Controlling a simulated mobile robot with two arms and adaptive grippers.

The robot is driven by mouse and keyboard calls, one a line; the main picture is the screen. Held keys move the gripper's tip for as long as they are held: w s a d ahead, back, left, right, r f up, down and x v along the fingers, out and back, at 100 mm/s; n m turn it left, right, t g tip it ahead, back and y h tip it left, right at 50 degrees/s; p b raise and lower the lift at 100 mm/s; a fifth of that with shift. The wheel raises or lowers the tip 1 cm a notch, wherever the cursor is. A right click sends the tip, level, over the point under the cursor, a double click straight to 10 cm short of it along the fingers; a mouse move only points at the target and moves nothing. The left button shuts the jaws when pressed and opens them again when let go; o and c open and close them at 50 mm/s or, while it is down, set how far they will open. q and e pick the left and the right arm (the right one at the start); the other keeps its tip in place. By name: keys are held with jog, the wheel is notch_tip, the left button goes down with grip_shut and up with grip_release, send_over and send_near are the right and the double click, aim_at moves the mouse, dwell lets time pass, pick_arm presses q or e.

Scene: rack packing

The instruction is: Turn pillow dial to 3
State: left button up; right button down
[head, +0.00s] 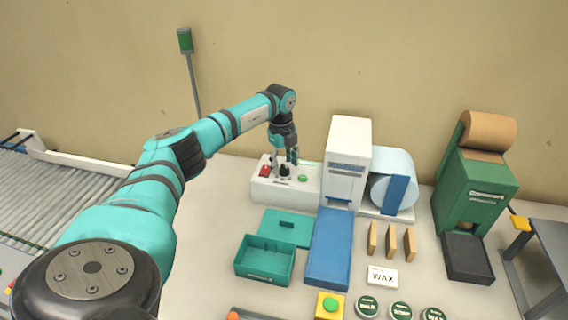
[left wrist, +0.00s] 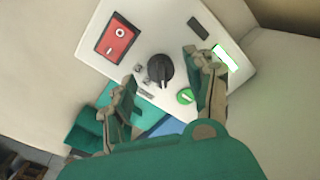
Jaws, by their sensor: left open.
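The pillow dial, a black knob (head: 284,170), sits on the sloped face of a white control box (head: 262,188). It also shows in the left wrist view (left wrist: 159,69), with small markings beside it that are too blurred to read. My left gripper (head: 285,160) is over the box. In the left wrist view the left gripper (left wrist: 165,90) is open, one finger on either side of the dial's picture position, with visible gaps to the knob. I cannot tell its height above the panel. My right gripper is in neither view.
A red rocker switch (left wrist: 116,41), a green button (left wrist: 185,96) and a lit green display (left wrist: 225,58) share the panel. A white machine (head: 347,150) with a film roll (head: 388,178) stands to the right. A teal tray (head: 264,278) and a blue chute (head: 330,250) lie in front.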

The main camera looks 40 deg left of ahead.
pick_arm(q)
jog(key=shift+w+f, duration=0.1)
jog(key=shift+f, duration=0.8)
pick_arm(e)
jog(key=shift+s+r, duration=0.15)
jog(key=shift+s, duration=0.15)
pick_arm(q)
jog(key=shift+c, duration=0.4)
grip_shut()
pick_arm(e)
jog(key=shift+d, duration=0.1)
